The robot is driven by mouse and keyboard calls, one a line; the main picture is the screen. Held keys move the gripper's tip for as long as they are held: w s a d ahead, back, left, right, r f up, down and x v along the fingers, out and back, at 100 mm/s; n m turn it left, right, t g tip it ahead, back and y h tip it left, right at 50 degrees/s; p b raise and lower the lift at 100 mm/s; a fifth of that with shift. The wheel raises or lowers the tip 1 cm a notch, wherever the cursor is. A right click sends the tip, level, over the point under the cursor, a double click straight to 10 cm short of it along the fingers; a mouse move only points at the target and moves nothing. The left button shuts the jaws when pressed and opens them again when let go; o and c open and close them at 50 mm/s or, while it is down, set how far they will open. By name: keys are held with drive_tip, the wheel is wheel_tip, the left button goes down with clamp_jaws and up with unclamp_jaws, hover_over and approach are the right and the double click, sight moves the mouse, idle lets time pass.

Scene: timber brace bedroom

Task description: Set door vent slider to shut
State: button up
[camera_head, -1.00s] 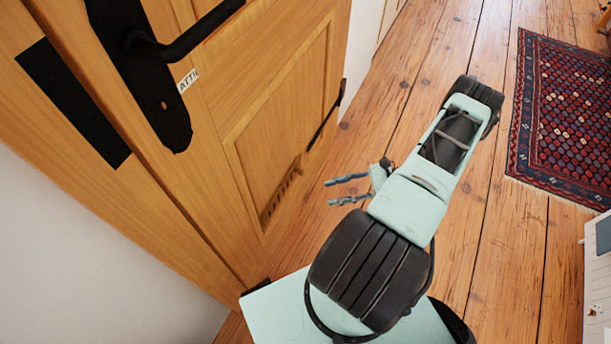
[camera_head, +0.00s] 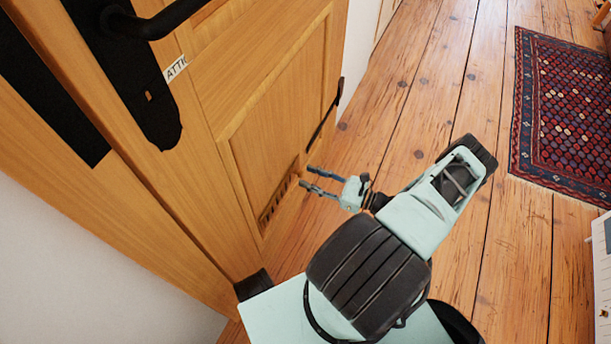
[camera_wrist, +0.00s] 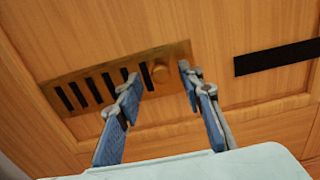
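The door vent (camera_wrist: 92,88) is a brass-coloured plate low on the wooden door (camera_head: 285,110), with several dark slots showing on its left part in the wrist view. A small round knob (camera_wrist: 160,73) stands on the plate just right of the slots. In the head view the vent (camera_head: 278,196) is seen edge-on near the door's bottom. My gripper (camera_head: 308,178) points at the vent from the right. In the wrist view my gripper (camera_wrist: 160,75) is open, its two blue-padded fingers apart with the knob between them in the picture. I cannot tell whether either finger touches the plate.
A black strip (camera_wrist: 275,57) is on the door right of the vent. A patterned rug (camera_head: 565,115) lies on the right; the wooden floor between is clear.

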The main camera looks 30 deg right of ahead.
drive_tip(key=shift+x, duration=1.05)
clamp_jaws()
